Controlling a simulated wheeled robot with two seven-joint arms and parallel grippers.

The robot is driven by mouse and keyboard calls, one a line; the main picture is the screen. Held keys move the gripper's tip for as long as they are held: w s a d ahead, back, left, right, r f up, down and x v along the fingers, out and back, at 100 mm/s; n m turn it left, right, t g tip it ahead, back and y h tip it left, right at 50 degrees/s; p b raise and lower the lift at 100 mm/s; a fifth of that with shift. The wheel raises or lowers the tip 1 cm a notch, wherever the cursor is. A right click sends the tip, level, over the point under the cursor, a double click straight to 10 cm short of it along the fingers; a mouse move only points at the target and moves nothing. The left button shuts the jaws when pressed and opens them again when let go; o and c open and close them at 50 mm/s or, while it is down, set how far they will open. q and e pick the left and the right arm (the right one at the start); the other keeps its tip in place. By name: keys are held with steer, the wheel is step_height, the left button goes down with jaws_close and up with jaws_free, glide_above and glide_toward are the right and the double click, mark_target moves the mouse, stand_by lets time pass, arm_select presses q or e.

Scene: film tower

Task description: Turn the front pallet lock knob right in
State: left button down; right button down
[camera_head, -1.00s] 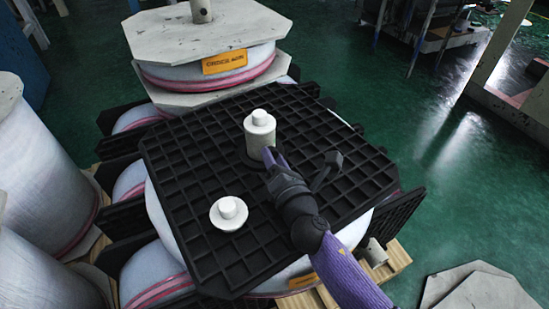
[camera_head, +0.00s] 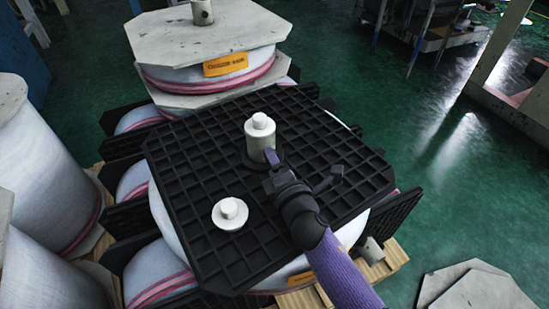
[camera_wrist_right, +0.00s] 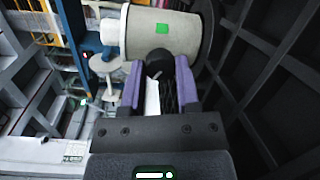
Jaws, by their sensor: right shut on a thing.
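The black pallet (camera_head: 190,170) is a square lattice plate on top of the near stack of wrapped rolls. A tall white post (camera_head: 258,138) stands up through it, with a short white one (camera_head: 230,214) nearer me. My right gripper (camera_head: 269,157) is low at the near side of the tall post. In the right wrist view, its purple fingers (camera_wrist_right: 158,85) are shut on a round black knob (camera_wrist_right: 160,63) beside the post (camera_wrist_right: 165,32). In the head view, the gripper hides the knob. My left gripper is not in view.
Another stack with a grey top board (camera_head: 200,38) stands behind. Wrapped white rolls (camera_head: 45,175) stand close on the left. Grey boards (camera_head: 480,290) lie at the lower right. The green floor (camera_head: 425,110) on the right is mostly open.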

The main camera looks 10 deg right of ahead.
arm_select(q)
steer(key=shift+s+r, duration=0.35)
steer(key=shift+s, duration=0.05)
arm_select(e)
steer(key=shift+m, duration=0.6)
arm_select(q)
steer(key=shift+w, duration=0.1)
arm_select(e)
steer(key=c, duration=0.7)
jaws_free()
steer(key=o, duration=0.4)
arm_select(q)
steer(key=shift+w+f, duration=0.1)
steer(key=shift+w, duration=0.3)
arm_select(e)
steer(key=s+p, duration=0.1)
steer(key=s, duration=0.2)
steer(key=s+p, duration=0.1)
steer(key=s, duration=0.2)
steer(key=s+d, duration=0.1)
steer(key=s, duration=0.2)
steer(key=shift+s+r+p, duration=0.15)
steer(key=shift+r+p, duration=0.1)
steer(key=shift+p, duration=0.15)
steer(key=shift+s+d, duration=0.15)
steer(key=shift+s, duration=0.15)
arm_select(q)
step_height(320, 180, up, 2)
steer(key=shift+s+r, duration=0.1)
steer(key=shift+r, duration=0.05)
